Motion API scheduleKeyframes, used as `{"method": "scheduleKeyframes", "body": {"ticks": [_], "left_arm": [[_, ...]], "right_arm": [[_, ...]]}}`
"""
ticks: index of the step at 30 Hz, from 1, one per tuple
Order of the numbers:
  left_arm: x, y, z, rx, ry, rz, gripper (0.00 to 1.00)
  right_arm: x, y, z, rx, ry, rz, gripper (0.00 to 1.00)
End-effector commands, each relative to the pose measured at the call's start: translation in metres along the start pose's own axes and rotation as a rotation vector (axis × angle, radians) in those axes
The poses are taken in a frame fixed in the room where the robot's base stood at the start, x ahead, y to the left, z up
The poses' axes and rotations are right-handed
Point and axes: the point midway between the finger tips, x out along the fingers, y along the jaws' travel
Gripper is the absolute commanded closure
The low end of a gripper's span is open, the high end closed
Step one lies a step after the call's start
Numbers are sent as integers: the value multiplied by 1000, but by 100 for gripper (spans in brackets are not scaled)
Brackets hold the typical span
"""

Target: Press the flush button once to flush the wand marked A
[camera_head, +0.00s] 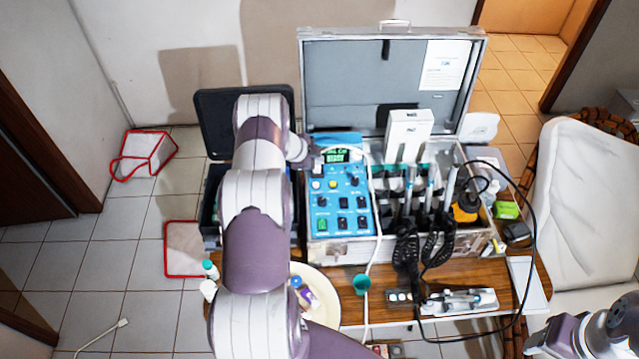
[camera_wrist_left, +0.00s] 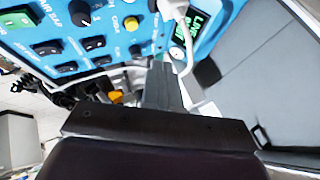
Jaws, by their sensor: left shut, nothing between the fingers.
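The blue control panel (camera_head: 342,208) stands in the open metal case, with a green display (camera_head: 336,156), knobs and several switches. A white button (camera_head: 317,184) and a yellow button (camera_head: 333,184) sit below the display; I cannot read which is the flush button. The panel (camera_wrist_left: 110,55) also shows in the left wrist view, with a yellow button (camera_wrist_left: 131,23). My left gripper (camera_head: 306,153) is shut and empty at the panel's upper left corner. Its fingers (camera_wrist_left: 160,75) show in the wrist view; contact is unclear. Several wands, including one (camera_head: 409,188), stand in the rack; their letters are unreadable.
The case lid (camera_head: 345,85) stands open behind the panel. A white box (camera_head: 408,135) stands behind the wands. A white tube hangs over the panel, and black cords loop at right. A round plate (camera_head: 318,285) lies on the wooden table in front.

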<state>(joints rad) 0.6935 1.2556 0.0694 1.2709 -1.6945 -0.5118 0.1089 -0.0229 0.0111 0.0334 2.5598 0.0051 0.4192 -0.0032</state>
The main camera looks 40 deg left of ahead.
Motion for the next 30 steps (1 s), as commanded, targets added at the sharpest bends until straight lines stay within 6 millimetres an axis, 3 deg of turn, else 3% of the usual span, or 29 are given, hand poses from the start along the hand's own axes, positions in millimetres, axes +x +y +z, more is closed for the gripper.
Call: {"method": "scheduleKeyframes", "body": {"ticks": [10, 24, 30], "left_arm": [[10, 6, 6, -2, -2, 0, 100], [63, 34, 34, -2, -2, -1, 100], [71, 38, 39, -1, -2, -2, 100]], "right_arm": [[10, 0, 1, 0, 0, 0, 44], [62, 0, 7, 0, 0, 0, 44], [70, 0, 8, 0, 0, 0, 44]]}}
